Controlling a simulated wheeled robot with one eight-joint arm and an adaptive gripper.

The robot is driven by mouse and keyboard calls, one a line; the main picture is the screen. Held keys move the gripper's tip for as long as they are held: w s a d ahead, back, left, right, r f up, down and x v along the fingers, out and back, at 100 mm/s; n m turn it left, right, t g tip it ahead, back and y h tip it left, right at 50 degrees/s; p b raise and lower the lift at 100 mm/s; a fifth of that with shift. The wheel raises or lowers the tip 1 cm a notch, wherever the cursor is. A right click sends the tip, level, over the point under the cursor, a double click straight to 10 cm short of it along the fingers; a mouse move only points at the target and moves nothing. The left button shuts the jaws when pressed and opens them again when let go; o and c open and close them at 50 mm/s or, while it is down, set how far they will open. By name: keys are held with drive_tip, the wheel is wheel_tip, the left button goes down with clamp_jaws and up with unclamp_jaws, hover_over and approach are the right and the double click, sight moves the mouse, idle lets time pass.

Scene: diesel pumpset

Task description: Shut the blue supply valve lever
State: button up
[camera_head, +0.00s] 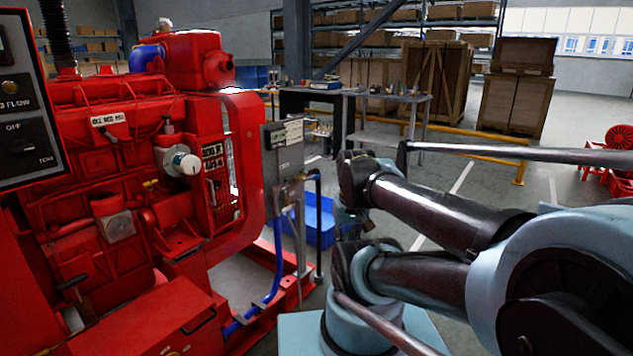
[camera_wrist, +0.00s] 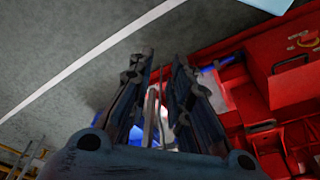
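In the head view a grey panel (camera_head: 284,150) stands at the right end of the red engine (camera_head: 120,170). A blue hose (camera_head: 277,270) runs down from it to the red base. A small dark-blue piece (camera_head: 313,176) beside the panel may be the supply valve lever; its position is not clear. My gripper (camera_wrist: 165,62) shows in the wrist view with its two dark fingers apart and nothing between the tips. A pale upright post (camera_wrist: 151,115) shows behind the gap between them. My arm hides most of the gripper in the head view.
A blue bin (camera_head: 320,220) sits on the floor behind the panel. A grey workbench (camera_head: 385,97), a yellow rail (camera_head: 470,147) and wooden crates (camera_head: 515,100) stand farther back. In the wrist view, the red base (camera_wrist: 290,85) is at right and open floor (camera_wrist: 60,60) at left.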

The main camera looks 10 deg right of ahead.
drive_tip(key=shift+o, duration=0.6)
drive_tip(key=w+a+r+m+y, duration=0.1)
drive_tip(key=w+a+r+y, duration=0.1)
drive_tip(key=w+r, duration=0.3)
drive_tip(key=w+a, duration=0.1)
drive_tip(key=w, duration=0.1)
drive_tip(key=shift+w+a+y, duration=0.2)
drive_tip(key=shift+w+y, duration=0.1)
drive_tip(key=w+a+r+m+y, duration=0.1)
drive_tip(key=w+r+y, duration=0.1)
drive_tip(key=w, duration=0.7)
drive_tip(key=w+r+m+y, duration=0.1)
drive_tip(key=w+r+y, duration=0.15)
drive_tip(key=w, duration=0.55)
drive_tip(key=w+d+f+m+t+y, duration=0.1)
drive_tip(key=w+d+y, duration=0.15)
drive_tip(key=w, duration=0.55)
drive_tip(key=w+d+y, duration=0.1)
drive_tip(key=w+d, duration=0.2)
drive_tip(key=w, duration=0.4)
drive_tip(key=w+d+f+t+y, duration=0.2)
drive_tip(key=w+d+f+y, duration=0.2)
drive_tip(key=w+d+f, duration=0.45)
drive_tip(key=t+y, duration=0.2)
approach(319, 177)
drive_tip(key=shift+m, duration=0.3)
drive_tip(key=x, duration=1)
drive_tip(key=shift+a, duration=0.35)
clamp_jaws()
